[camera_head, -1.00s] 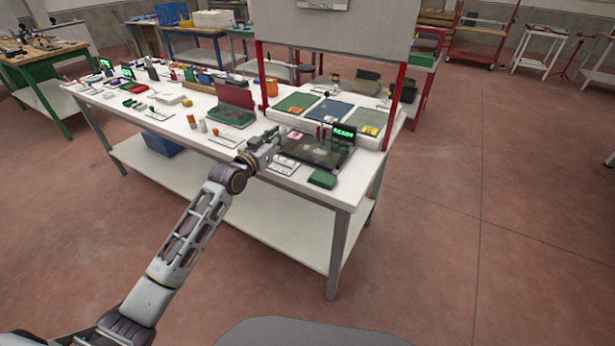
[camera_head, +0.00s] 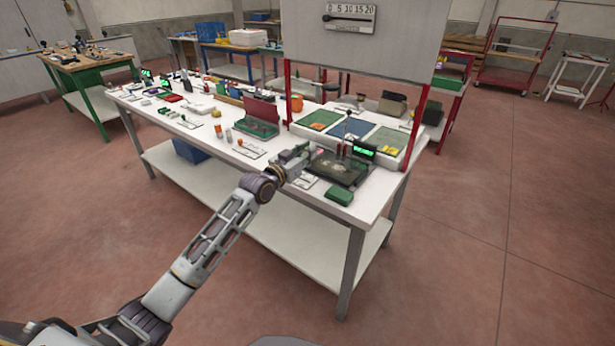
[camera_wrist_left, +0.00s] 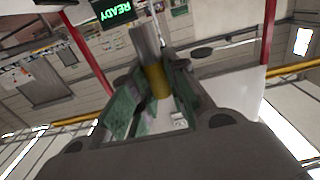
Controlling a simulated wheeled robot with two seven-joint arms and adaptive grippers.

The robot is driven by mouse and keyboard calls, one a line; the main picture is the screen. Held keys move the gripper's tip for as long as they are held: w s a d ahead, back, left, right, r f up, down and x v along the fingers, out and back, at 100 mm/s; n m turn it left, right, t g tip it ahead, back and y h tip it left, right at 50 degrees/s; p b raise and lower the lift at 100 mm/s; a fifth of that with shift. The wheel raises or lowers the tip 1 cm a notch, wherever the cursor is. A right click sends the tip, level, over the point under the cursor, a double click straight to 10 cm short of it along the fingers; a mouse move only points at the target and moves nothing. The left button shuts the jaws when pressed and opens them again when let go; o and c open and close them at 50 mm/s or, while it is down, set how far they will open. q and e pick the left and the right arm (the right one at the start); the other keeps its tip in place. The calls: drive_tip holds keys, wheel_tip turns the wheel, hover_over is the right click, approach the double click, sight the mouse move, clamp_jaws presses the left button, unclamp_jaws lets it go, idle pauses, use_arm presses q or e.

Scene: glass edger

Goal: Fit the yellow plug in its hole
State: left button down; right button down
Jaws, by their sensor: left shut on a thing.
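My left gripper (camera_head: 301,154) is over the front right part of the white table (camera_head: 305,205), just left of a dark flat fixture (camera_head: 343,170) with a lit green display (camera_head: 363,150). In the left wrist view, the left gripper (camera_wrist_left: 158,92) is shut on the yellow plug (camera_wrist_left: 158,81). A grey cylindrical part (camera_wrist_left: 146,42) extends beyond the yellow part. The display, reading READY, appears upside down in the wrist view (camera_wrist_left: 115,12). The plug is too small to make out in the head view, and I cannot identify its hole. My right gripper is not in view.
A green block (camera_head: 340,195) lies at the table's front right corner. A red-backed holder (camera_head: 260,118) and several small parts stand to the left. The floor at right is clear.

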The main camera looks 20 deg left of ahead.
use_arm(q)
wheel_tip(320, 180, down, 4)
drive_tip(key=shift+r, duration=0.15)
drive_tip(key=shift+f, duration=0.4)
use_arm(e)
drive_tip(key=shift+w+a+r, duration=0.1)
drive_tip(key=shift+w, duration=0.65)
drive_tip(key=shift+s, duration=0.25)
use_arm(q)
drive_tip(key=shift+f, duration=0.65)
drive_tip(key=shift+f+b, duration=0.4)
drive_tip(key=shift+f, duration=0.85)
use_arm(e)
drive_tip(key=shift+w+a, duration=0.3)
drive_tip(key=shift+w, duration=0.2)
use_arm(q)
drive_tip(key=shift+f, duration=0.1)
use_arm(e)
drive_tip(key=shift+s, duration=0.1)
